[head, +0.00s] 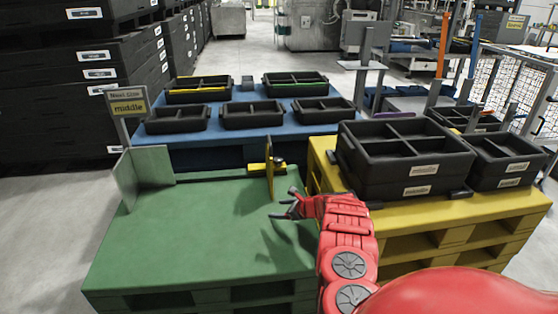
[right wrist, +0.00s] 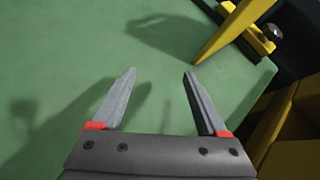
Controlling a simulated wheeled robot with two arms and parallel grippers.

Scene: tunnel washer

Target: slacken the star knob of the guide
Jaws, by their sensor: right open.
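The guide (head: 270,182) is a thin upright yellow plate at the back right of the green table (head: 200,225), on a dark rail along its back edge. In the right wrist view the guide (right wrist: 236,28) is at the upper right. A round black knob (right wrist: 271,31) shows beside it on the yellow foot; its star shape is too small to tell. My right gripper (head: 281,205) is open and empty, in front of the guide and apart from it. Its two fingers (right wrist: 159,75) point over bare green surface, with the knob ahead and to the right. My left gripper is not in view.
A yellow pallet (head: 460,220) with stacked black crates (head: 405,187) stands close right of my arm. A blue table (head: 225,137) with black trays lies behind. The green middle is clear.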

